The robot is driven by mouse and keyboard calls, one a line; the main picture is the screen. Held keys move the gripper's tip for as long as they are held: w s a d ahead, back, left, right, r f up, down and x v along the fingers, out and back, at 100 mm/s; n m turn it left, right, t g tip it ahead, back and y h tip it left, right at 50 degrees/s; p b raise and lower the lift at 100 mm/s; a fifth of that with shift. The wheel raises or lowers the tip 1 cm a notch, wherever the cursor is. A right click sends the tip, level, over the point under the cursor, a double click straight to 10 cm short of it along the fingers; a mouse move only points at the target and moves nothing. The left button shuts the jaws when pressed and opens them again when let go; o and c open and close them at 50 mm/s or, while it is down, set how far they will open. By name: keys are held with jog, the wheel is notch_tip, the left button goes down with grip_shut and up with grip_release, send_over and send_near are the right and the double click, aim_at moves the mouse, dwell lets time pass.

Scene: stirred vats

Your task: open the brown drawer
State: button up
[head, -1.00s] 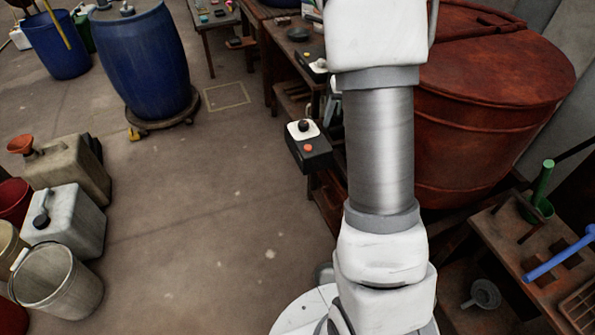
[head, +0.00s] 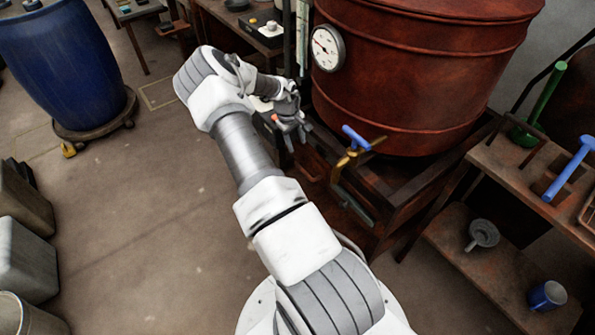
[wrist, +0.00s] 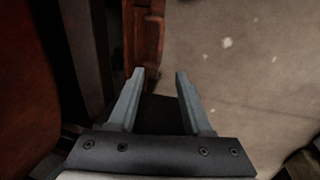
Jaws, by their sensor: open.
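The brown drawer (wrist: 144,42) shows in the wrist view as a reddish-brown wooden front with a handle on its right side, just beyond my left fingertip. In the head view a small part of the drawer (head: 313,166) shows low beside the red vat's stand, below my gripper. My gripper (head: 296,138) is open with nothing between its fingers. In the wrist view my gripper (wrist: 160,73) points toward the floor beside the drawer front, and it appears apart from the handle. I cannot tell how far the drawer is out.
A red vat (head: 420,70) with a dial gauge (head: 327,48) stands behind. A brass tap (head: 350,160) with a blue handle sticks out right of my gripper. A side table (head: 530,185) is at the right. A blue barrel (head: 62,70) stands at the left. The floor between is clear.

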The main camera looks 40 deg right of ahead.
aim_at(304, 171)
jog(key=d+f+b, duration=0.1)
jog(key=f, duration=0.4)
jog(key=d+f+b, duration=0.1)
jog(key=f+b, duration=0.1)
jog(key=f, duration=0.4)
jog(key=d+f+b, duration=0.1)
jog(key=f+b, duration=0.1)
jog(key=f, duration=0.3)
jog(key=shift+s+d+f, duration=0.15)
jog(key=shift+s+f, duration=0.05)
jog(key=shift+s, duration=0.05)
grip_shut()
dwell(0.7)
